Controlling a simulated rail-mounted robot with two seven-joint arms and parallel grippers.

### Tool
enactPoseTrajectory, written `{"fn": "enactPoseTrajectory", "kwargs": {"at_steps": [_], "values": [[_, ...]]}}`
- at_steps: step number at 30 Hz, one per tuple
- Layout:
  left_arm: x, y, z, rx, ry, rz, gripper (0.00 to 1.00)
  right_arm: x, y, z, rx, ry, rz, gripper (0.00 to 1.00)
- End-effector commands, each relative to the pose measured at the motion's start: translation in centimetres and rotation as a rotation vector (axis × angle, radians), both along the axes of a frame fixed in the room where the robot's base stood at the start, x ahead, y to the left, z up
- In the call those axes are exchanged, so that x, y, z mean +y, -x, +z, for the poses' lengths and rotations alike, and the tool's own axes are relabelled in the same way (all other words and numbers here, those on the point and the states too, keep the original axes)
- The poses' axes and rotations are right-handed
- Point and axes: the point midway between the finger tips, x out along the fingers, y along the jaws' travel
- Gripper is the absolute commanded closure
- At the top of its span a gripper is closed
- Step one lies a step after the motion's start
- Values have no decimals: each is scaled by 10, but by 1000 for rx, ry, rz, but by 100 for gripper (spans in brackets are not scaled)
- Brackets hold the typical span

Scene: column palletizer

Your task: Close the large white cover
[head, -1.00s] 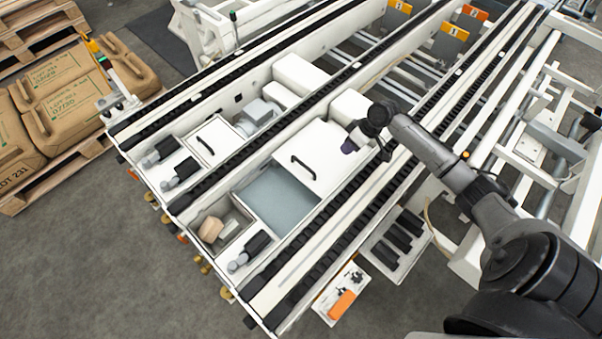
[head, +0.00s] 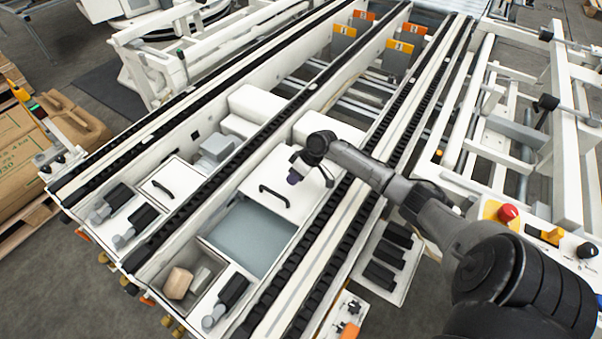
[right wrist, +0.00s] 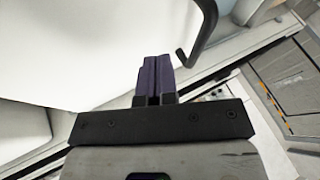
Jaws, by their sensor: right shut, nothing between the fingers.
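The large white cover (head: 266,173) is a flat panel with a black bar handle (head: 274,196). It lies over the far part of a recess, and the near part of the grey-blue opening (head: 248,239) is uncovered. My right gripper (head: 293,178) is above the cover, just to the right of and beyond the handle. In the right wrist view its purple fingers (right wrist: 155,78) are pressed together and empty. The black handle (right wrist: 202,38) shows to their right, apart from them in the picture. My left gripper is not in view.
A smaller white cover (head: 176,180) with a black handle lies left across a black chain rail. A white housing (head: 322,128) stands just beyond the large cover. Another chain rail (head: 318,228) runs along its right side. A bin (head: 187,278) holding a tan block is nearer.

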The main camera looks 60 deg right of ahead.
Motion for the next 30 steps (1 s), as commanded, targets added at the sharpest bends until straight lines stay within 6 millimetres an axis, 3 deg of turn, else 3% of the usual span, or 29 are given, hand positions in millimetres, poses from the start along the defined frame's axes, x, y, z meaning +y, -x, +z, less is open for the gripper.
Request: {"fn": "enactPoseTrajectory", "kwargs": {"at_steps": [1,9,25,30], "values": [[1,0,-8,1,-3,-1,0,5,-2,-8,-2,-1,2,100],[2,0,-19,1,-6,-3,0,34,-1,-10,-1,1,2,100],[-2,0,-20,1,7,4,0,41,-1,-10,0,1,0,100],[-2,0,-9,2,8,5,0,50,0,-5,1,-2,1,100]]}}
